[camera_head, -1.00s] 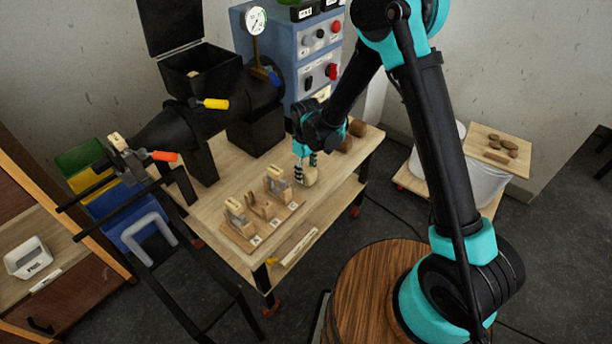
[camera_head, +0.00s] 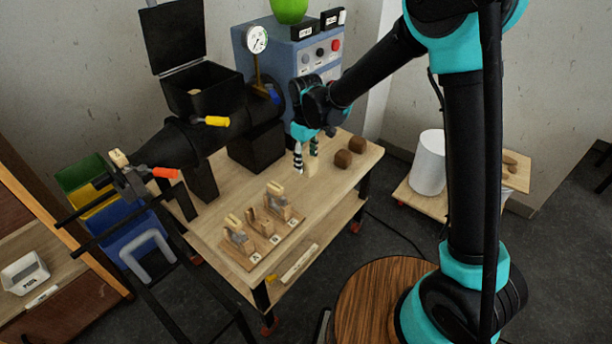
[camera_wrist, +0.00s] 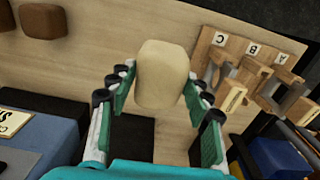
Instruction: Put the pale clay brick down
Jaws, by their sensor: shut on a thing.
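The pale clay brick (camera_head: 312,169) is a small cream block over the right part of the wooden table, between the rack and the brown bricks. It also shows in the wrist view (camera_wrist: 162,75), with rounded edges, between the finger pads. My gripper (camera_head: 306,156) points down and is shut on it from both sides; its fingers also show in the wrist view (camera_wrist: 157,98). The brick's underside is hidden, so I cannot tell whether it touches the tabletop.
Two brown bricks (camera_head: 343,159) (camera_head: 358,145) sit to the right. A wooden rack (camera_head: 262,240) with labelled stations and upright parts stands in front, to the left. A black machine (camera_head: 258,142) and a blue control cabinet (camera_head: 303,58) stand behind. Bare tabletop (camera_head: 325,190) lies in front of the brick.

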